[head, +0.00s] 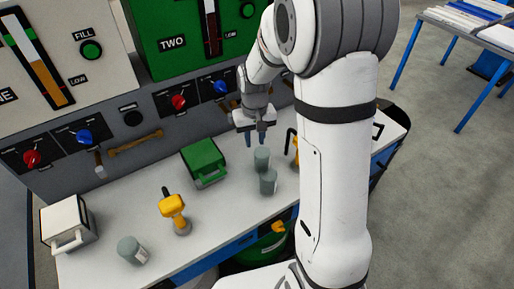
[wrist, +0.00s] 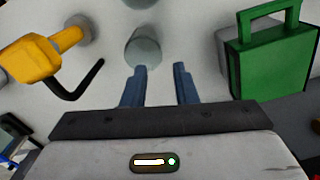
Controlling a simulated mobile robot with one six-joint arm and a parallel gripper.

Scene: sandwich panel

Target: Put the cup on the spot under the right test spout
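Several grey-green cups stand upright on the white bench. Two are close together near its middle: one farther back (head: 262,157) and one nearer the front (head: 268,184). A third cup (head: 131,251) is at the front left. My gripper (head: 255,142) is open and empty, just behind the farther cup. In the wrist view, that cup (wrist: 144,48) is just beyond the spread fingertips (wrist: 159,69), apart from them. A yellow fitting (head: 292,148) with a black lever, seemingly the right spout, is partly hidden by my arm. It also shows in the wrist view (wrist: 35,58). I cannot make out a spot under it.
A green handled box (head: 204,160) stands left of the two cups. A second yellow fitting (head: 173,205) and a white handled box (head: 68,224) are further left. The panel with knobs (head: 140,112) rises behind. Open bench lies around the left fitting.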

